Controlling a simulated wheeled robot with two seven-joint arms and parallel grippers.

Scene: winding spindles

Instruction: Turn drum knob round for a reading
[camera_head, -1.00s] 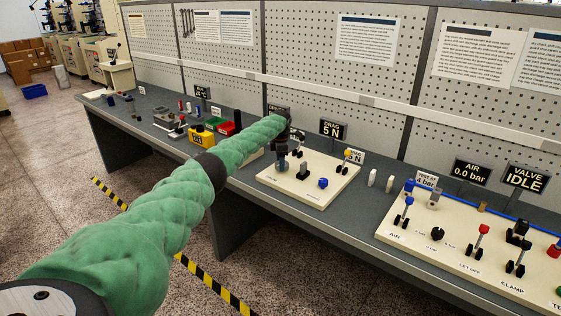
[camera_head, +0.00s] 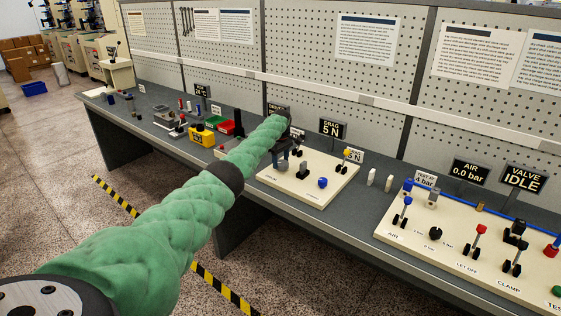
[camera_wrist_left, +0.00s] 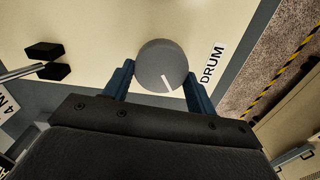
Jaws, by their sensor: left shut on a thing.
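The drum knob (camera_wrist_left: 158,62) is a round grey knob with a white pointer line, beside a "DRUM" label (camera_wrist_left: 211,64) on a cream panel. In the left wrist view its line points toward the bottom of the picture, slightly right. My left gripper (camera_wrist_left: 161,72) has its two blue fingers on opposite sides of the knob, shut on it. In the head view the left gripper (camera_head: 281,150) is small, at the left end of the panel (camera_head: 305,197), and the knob (camera_head: 283,164) shows just below it. My right gripper is in neither view.
The panel also carries a blue knob (camera_head: 323,182) and a yellow-tipped lever (camera_head: 347,154). A sign behind it reads "DRAG 5 N" (camera_head: 332,129). Black handles (camera_wrist_left: 45,60) stand left of the knob in the wrist view. A larger control panel (camera_head: 395,237) lies to the right.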

